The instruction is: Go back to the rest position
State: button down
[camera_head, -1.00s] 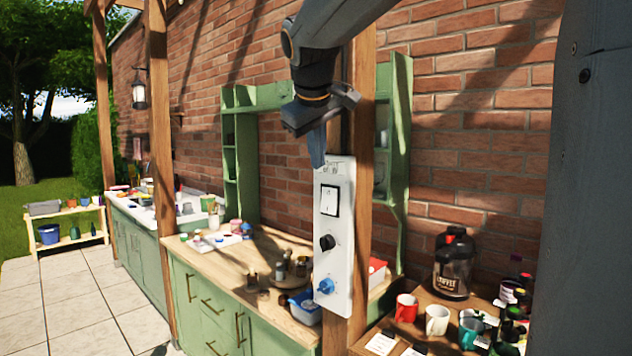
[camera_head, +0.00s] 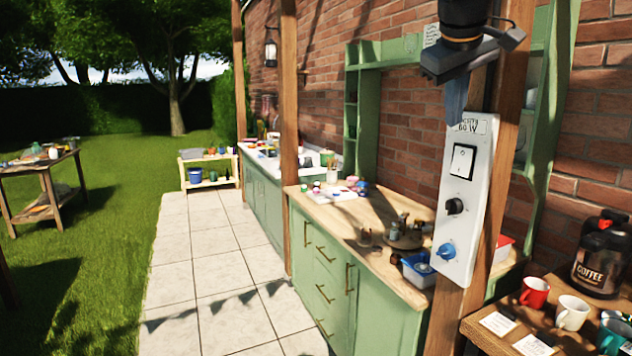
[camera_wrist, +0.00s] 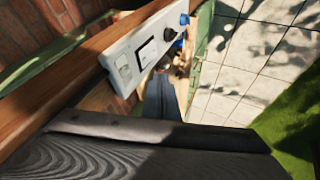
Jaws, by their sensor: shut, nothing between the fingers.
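My gripper (camera_head: 456,110) hangs from the top of the head view, fingers pointing down and together, with nothing between them. Its fingertips overlap the top of a white switch panel (camera_head: 468,205) on a wooden post. I cannot tell whether they touch it. The panel carries a rocker switch (camera_head: 462,161), a black knob (camera_head: 454,206) and a blue knob (camera_head: 446,251). In the wrist view the gripper fingers (camera_wrist: 162,98) show as a dark narrow shape beside the white panel (camera_wrist: 145,50).
A green counter (camera_head: 365,215) with small items stands behind the post. Mugs (camera_head: 572,312) and a coffee jug (camera_head: 602,255) stand on a small table at the lower right. A wooden table (camera_head: 45,178) stands far left.

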jog(key=a+f+g+y, duration=0.1)
jog(key=a+f, duration=0.1)
jog(key=f, duration=0.6)
jog(key=a+f+g+y, duration=0.1)
jog(key=a+f, duration=0.2)
jog(key=f, duration=0.6)
jog(key=s+a+f+m+g, duration=0.1)
jog(key=s+a+f, duration=0.1)
jog(key=s+f, duration=0.3)
jog(key=s+a+f+g+y+b, duration=0.1)
jog(key=s+a+f, duration=0.2)
jog(key=f, duration=1)
jog(key=s+a+f+m+g+b, duration=0.1)
jog(key=s+a+f, duration=0.2)
jog(key=s+f, duration=0.5)
jog(key=shift+s+f+m+y, duration=0.3)
jog(key=shift+s+f, duration=0.1)
jog(key=shift+f, duration=0.2)
jog(key=shift+a, duration=0.1)
